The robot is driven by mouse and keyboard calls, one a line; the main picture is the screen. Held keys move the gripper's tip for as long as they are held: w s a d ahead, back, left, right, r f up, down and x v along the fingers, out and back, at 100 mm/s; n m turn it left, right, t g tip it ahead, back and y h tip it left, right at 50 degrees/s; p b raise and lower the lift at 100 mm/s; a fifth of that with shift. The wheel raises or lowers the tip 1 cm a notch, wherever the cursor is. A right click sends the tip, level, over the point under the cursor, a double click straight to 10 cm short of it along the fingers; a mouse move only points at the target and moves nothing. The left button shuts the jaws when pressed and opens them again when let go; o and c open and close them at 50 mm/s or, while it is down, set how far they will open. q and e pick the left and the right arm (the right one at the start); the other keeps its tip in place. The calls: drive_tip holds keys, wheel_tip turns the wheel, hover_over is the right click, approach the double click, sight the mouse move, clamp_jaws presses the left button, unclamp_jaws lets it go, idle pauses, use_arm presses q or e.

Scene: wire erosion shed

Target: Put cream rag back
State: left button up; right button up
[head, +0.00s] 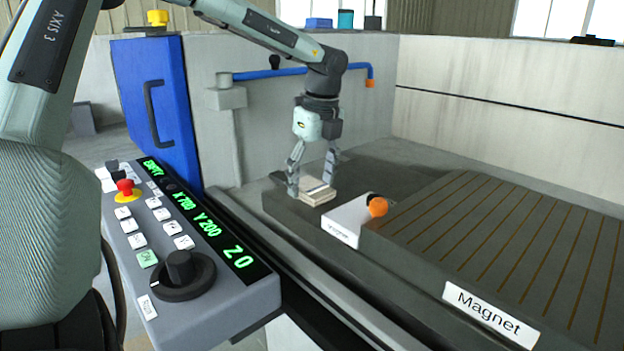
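The cream rag (317,192) looks like a small folded pad. It lies on a dark grey block towards the back, beside a white labelled box. My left gripper (312,184) points down over the rag from above. Its two fingers are spread, one at the rag's left edge and one at its far right side. I cannot tell whether the fingers press on the rag or only stand around it. My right gripper is not in view.
The white box (343,226) with an orange knob (377,206) stands close right of the rag. The slotted magnet plate (500,245) fills the right. A control panel (185,235) stands front left. A blue pipe (270,73) runs along the wall behind.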

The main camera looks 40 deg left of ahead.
sight(318, 188)
use_arm(q)
drive_tip(key=shift+d+r, duration=0.1)
drive_tip(key=shift+r, duration=0.75)
wheel_tip(318, 188, up, 10)
drive_tip(key=d, duration=0.1)
drive_tip(key=shift+d+r+b, duration=0.25)
drive_tip(key=shift+d+b, duration=0.05)
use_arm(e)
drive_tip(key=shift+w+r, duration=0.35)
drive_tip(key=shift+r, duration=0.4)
use_arm(q)
drive_tip(key=shift+s, duration=0.1)
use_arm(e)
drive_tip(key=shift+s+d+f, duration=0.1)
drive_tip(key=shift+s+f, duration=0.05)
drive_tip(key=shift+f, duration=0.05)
